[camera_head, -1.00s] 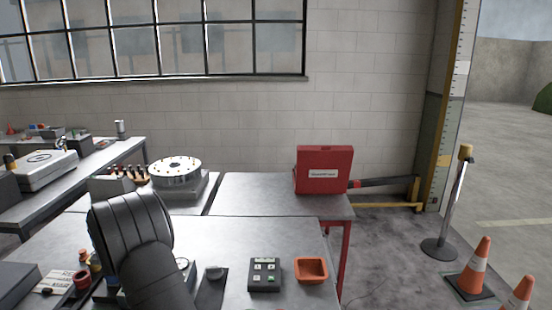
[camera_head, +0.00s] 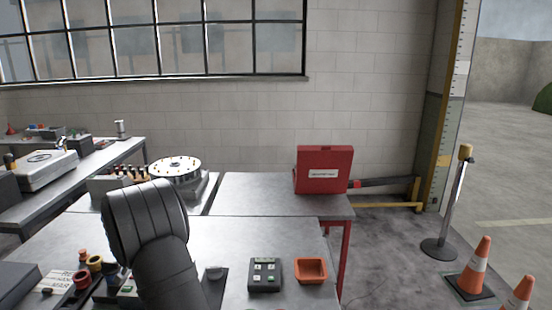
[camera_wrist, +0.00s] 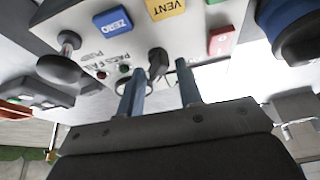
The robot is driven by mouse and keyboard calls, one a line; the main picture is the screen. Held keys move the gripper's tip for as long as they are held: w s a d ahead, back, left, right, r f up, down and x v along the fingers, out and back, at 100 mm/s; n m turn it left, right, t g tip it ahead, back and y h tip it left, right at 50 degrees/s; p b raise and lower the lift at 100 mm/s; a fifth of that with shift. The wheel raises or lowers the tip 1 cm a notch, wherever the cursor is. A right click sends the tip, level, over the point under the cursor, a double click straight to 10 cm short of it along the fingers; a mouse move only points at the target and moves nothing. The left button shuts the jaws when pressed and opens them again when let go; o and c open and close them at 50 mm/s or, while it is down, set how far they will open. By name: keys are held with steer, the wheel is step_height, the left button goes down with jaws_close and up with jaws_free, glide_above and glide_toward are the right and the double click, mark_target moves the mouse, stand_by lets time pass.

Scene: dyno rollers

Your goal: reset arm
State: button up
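My arm (camera_head: 148,225) stands over the near bench in the head view and hides my gripper there. In the wrist view my gripper (camera_wrist: 160,80) has two blue-grey fingers standing apart with a clear gap, so it is open. Beyond the fingertips is a light panel (camera_wrist: 102,52), seen tilted. It carries a blue ZERO button (camera_wrist: 113,21), a yellow VENT button (camera_wrist: 165,8), a red button (camera_wrist: 222,40) and small lights by a PASS FAIL label. A black knob (camera_wrist: 157,62) appears between the fingertips; I cannot tell whether they touch it. Nothing is clearly held.
A dark button box (camera_head: 265,274) and an orange tray (camera_head: 311,271) lie right of my arm. Small coloured cups (camera_head: 95,263) stand to its left. A round turntable (camera_head: 175,169) and a red case (camera_head: 324,170) stand farther back. The bench middle (camera_head: 240,235) is fairly clear.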

steer(key=n+y, duration=0.1)
steer(key=n, duration=0.3)
steer(key=shift+d+y, duration=0.1)
steer(key=shift+y, duration=0.2)
steer(key=shift+d+n+g+y, duration=0.1)
steer(key=shift+n+g+y, duration=0.5)
steer(key=shift+n, duration=1.3)
